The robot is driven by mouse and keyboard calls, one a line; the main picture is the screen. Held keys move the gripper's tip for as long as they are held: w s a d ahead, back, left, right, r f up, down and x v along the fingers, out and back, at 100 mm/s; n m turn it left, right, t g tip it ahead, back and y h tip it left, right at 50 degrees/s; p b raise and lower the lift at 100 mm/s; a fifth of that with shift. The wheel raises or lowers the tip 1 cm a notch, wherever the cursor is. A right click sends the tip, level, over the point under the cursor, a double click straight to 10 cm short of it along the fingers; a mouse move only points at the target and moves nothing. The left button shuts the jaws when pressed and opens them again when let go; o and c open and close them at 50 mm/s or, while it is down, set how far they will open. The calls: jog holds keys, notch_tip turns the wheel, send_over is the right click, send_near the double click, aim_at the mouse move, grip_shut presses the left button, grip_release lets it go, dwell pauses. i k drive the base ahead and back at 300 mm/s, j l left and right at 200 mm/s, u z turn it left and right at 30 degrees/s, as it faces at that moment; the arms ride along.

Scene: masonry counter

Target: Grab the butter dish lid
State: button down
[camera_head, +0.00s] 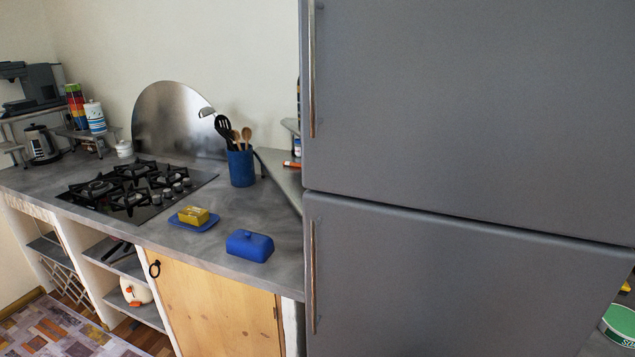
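The blue butter dish lid (250,245) sits on the grey counter near its front edge, close to the fridge. My gripper does not show in this view.
A tall grey fridge (470,120) stands directly right of the counter (240,207). A gas hob (140,190) lies left of the butter dish. A blue utensil holder (241,168) with spoons stands behind. A wooden cabinet door (215,305) is below the counter edge.

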aim_at(251, 246)
jog(key=i+j+z, duration=0.1)
jog(key=j, duration=0.3)
jog(key=i+j, duration=0.3)
jog(key=j, duration=0.15)
jog(key=i+j+z, duration=0.15)
jog(key=j, duration=0.25)
jog(key=i+j, duration=0.2)
jog(key=j, duration=0.25)
jog(key=i+j+z, duration=0.15)
jog(key=j, duration=0.3)
jog(key=i+j+z, duration=0.1)
jog(key=j, duration=0.4)
jog(key=i+j, duration=0.2)
jog(key=j, duration=0.25)
jog(key=i+j+z, duration=0.15)
jog(key=j, duration=0.35)
